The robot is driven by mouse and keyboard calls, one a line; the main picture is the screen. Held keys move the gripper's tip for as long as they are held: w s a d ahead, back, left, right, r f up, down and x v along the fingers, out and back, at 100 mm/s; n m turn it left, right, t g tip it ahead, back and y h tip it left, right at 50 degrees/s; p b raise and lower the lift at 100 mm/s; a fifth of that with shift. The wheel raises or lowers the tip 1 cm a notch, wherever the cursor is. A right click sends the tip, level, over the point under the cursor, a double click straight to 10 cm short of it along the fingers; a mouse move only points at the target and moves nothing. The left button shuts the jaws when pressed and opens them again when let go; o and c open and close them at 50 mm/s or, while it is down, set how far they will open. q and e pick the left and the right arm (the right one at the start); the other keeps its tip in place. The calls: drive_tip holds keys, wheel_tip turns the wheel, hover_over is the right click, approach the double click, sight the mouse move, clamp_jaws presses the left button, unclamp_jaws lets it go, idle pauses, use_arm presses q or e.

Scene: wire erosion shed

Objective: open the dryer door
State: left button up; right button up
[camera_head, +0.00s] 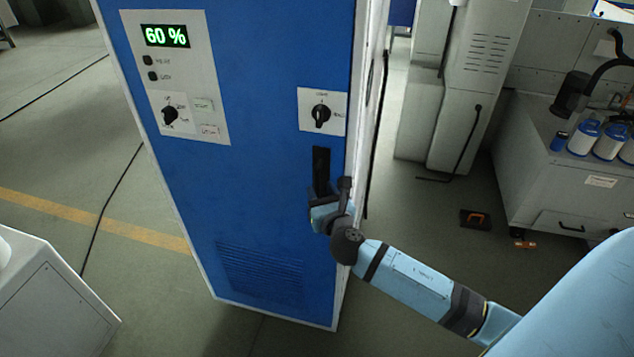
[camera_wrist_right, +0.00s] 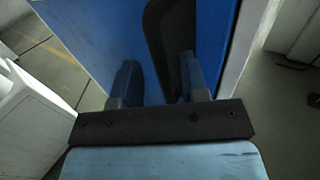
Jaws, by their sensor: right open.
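The dryer is a tall blue cabinet with a white frame, and its blue door (camera_head: 262,205) looks shut in the head view. A black upright handle (camera_head: 321,168) sits near the door's right edge. My right gripper (camera_head: 326,203) is open at the lower end of the handle. In the right wrist view the two fingers (camera_wrist_right: 159,80) point at the blue door (camera_wrist_right: 100,45), with the dark handle (camera_wrist_right: 165,40) ahead of and between them. I cannot tell whether a finger touches it. My left gripper is not in view.
A black knob (camera_head: 321,113) is above the handle. A control panel (camera_head: 175,75) reads 60 %. A white cabinet (camera_head: 45,300) stands at lower left, with open floor between it and the dryer. A grey bench (camera_head: 545,185) with bottles stands at right.

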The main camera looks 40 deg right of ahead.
sight(318, 187)
drive_tip(key=shift+x, duration=1.6)
clamp_jaws()
